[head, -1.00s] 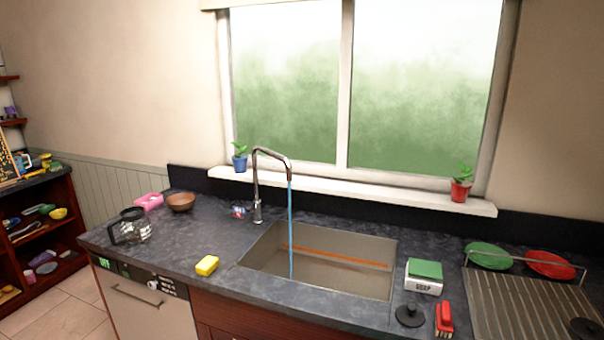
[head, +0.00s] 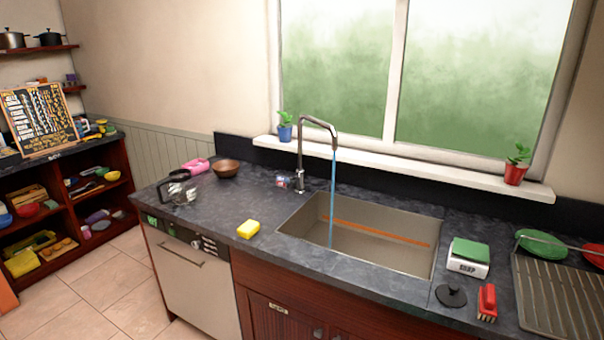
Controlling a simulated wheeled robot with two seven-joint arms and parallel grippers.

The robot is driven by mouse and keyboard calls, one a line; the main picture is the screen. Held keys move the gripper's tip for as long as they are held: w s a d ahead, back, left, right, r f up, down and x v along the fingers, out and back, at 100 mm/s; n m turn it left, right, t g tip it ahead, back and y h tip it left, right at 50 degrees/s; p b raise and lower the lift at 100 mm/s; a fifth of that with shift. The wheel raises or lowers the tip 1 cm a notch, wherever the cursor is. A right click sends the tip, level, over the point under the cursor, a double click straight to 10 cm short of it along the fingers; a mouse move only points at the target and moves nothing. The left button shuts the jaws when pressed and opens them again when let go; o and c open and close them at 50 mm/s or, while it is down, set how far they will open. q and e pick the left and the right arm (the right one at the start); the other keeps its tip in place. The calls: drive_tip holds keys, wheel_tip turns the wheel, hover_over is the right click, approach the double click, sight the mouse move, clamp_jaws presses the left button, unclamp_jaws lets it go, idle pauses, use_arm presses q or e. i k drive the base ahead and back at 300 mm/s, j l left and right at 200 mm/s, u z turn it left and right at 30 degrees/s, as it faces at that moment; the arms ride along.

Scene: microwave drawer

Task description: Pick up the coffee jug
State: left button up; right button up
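The coffee jug (head: 184,192) is clear glass with a black lid and a black handle. It stands upright on the dark countertop (head: 225,207), near its left end and above the dishwasher front (head: 192,277). Its handle points to the left. Neither of my grippers shows in the head view, so nothing of mine is touching the jug.
Beside the jug are a pink item (head: 196,165), a brown bowl (head: 226,168) and a yellow sponge (head: 248,229). The sink (head: 375,240) with running tap (head: 300,150) lies to the right. Open tiled floor (head: 100,285) lies between counter and shelves (head: 75,195).

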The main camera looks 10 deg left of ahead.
sight(182, 190)
drive_tip(key=j, duration=0.7)
drive_tip(key=i+j, duration=0.15)
drive_tip(key=j, duration=1.3)
drive_tip(key=i+z, duration=0.05)
drive_tip(key=i, duration=0.05)
